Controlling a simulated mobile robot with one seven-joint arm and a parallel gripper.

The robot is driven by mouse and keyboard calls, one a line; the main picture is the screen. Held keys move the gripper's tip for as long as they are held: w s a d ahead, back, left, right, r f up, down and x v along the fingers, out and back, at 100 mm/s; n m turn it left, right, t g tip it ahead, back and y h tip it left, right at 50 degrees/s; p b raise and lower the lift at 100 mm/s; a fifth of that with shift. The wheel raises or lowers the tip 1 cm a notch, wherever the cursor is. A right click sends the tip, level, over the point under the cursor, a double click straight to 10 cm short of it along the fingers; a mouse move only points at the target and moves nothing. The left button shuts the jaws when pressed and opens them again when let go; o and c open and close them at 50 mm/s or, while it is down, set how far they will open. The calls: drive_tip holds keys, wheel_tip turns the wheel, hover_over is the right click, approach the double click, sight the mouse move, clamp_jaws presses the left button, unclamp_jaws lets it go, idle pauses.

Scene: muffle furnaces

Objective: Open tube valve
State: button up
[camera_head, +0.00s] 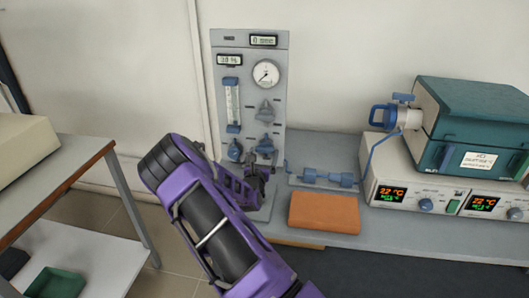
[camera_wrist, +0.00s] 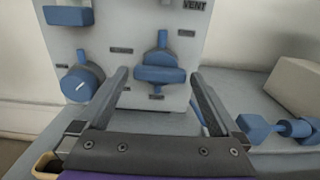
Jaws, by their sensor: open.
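A grey gas panel (camera_head: 220,90) stands on the bench with several blue valve knobs. A blue valve handle (camera_wrist: 160,72) sits on the panel, ahead of and between my fingers in the wrist view; it also shows just above my gripper in the head view (camera_head: 265,145). My gripper (camera_wrist: 158,78) is open and empty, and I cannot tell whether a finger touches the handle. A round blue knob (camera_wrist: 80,84) is left of my left finger. Another blue valve (camera_head: 265,111) is higher on the panel. The label by the handle is too small to read.
An orange brick (camera_head: 324,212) and a blue inline fitting (camera_head: 328,178) lie on the bench right of the panel. A teal furnace (camera_head: 480,115) on a control box (camera_head: 400,188) stands farther right. A side table (camera_head: 75,172) is at the left.

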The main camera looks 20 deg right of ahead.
drive_tip(key=shift+x, duration=1.35)
drive_tip(key=c, duration=1.1)
drive_tip(key=shift+c, duration=0.2)
